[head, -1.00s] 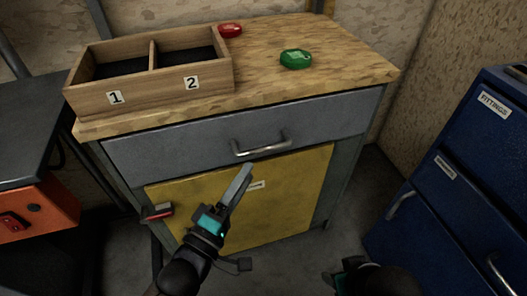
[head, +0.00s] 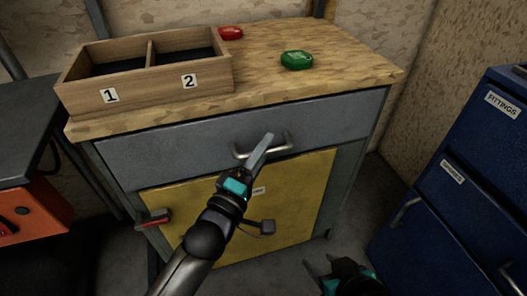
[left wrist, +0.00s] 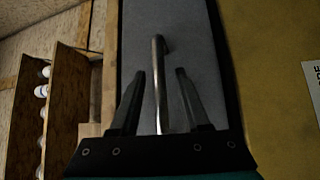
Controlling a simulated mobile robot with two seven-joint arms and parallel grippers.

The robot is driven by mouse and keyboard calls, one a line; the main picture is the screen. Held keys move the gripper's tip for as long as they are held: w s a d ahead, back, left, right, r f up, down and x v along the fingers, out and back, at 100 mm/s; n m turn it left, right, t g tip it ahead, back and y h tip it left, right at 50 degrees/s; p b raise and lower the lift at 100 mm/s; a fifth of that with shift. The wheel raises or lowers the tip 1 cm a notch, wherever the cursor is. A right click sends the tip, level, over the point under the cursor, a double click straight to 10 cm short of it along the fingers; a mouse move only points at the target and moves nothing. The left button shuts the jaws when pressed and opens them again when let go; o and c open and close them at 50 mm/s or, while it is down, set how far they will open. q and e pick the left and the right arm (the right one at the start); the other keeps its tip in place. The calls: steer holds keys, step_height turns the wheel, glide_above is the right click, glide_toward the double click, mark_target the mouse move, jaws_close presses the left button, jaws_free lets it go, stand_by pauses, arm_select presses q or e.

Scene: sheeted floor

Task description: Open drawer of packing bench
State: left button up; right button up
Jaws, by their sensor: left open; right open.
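The packing bench has a wooden top (head: 340,72) and a grey drawer (head: 185,148), which looks shut. The drawer's metal bar handle (head: 243,153) is partly hidden behind my left gripper (head: 268,141). In the left wrist view the handle (left wrist: 159,85) runs between the two spread fingers of my left gripper (left wrist: 158,88), with a gap on each side. My left gripper is open around or just in front of the handle; I cannot tell the exact depth. My right gripper (head: 318,270) is open and empty, low at the bottom edge, away from the bench.
A two-part wooden box (head: 150,88) marked 1 and 2, a red item (head: 231,33) and a green item (head: 297,60) sit on the top. Below is a yellow door (head: 300,195) with a red latch (head: 153,218). A blue cabinet (head: 460,140) stands at right.

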arm_select(q)
jaws_close()
stand_by(0.4)
stand_by(1.1)
